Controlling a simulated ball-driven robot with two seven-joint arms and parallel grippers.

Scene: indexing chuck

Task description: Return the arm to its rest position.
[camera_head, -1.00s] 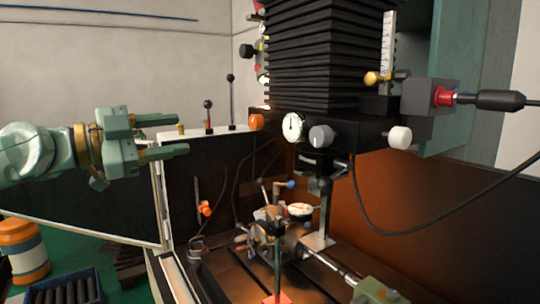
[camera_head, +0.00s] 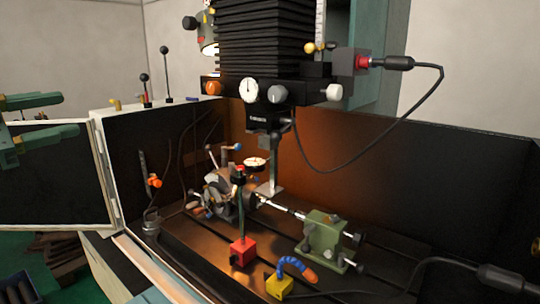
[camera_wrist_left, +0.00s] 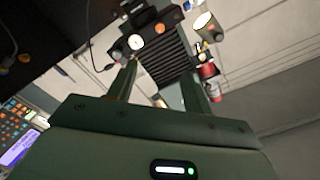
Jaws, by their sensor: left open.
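My left gripper (camera_head: 42,118) shows at the left edge of the head view. Its two green fingers are apart and point right, with nothing between them. It is in front of the open enclosure door and well clear of the machine. In the left wrist view, my gripper's fingers (camera_wrist_left: 162,95) are spread, with the machine's black bellows and dial head behind them. The indexing chuck (camera_head: 225,195) sits on the machine table, left of the green tailstock (camera_head: 325,238). My right gripper is not in view.
The open door (camera_head: 55,180) stands at the left. A dial indicator stands on a red magnetic base (camera_head: 243,252). A yellow base (camera_head: 279,286) carries a blue and orange hose. The black spindle head (camera_head: 270,90) hangs above. A keypad with a lit screen (camera_wrist_left: 20,148) shows in the wrist view.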

